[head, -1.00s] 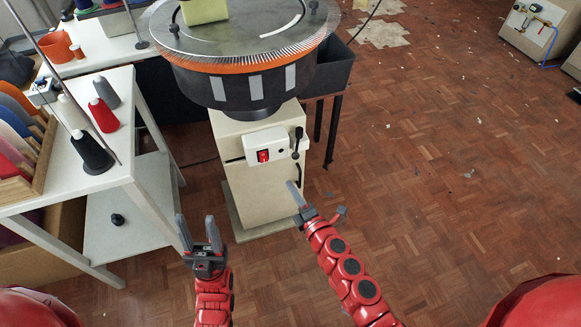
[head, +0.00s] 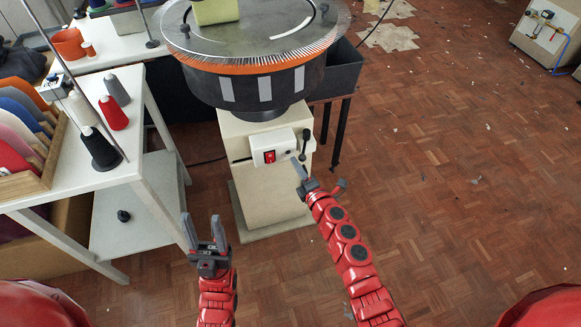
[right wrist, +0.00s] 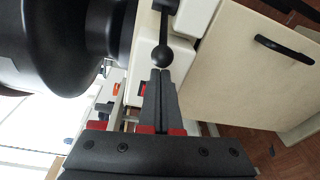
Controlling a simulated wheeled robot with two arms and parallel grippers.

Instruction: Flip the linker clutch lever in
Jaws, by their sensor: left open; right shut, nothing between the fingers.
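The linker clutch lever (head: 305,143) is a thin black lever with a ball knob on the right side of the white control box (head: 272,150). In the right wrist view the lever (right wrist: 163,38) ends in a black ball just beyond my fingertips. My right gripper (head: 297,165) is shut and empty, just below the lever in the head view. In the right wrist view its closed fingers (right wrist: 160,75) point at the ball; whether they touch it I cannot tell. My left gripper (head: 204,228) is open and empty, low and left of the machine's pedestal.
The round linker dial (head: 255,35) with its orange band overhangs the pedestal (head: 265,195). A red switch (head: 269,157) sits on the control box. A white table with thread cones (head: 100,149) stands at left.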

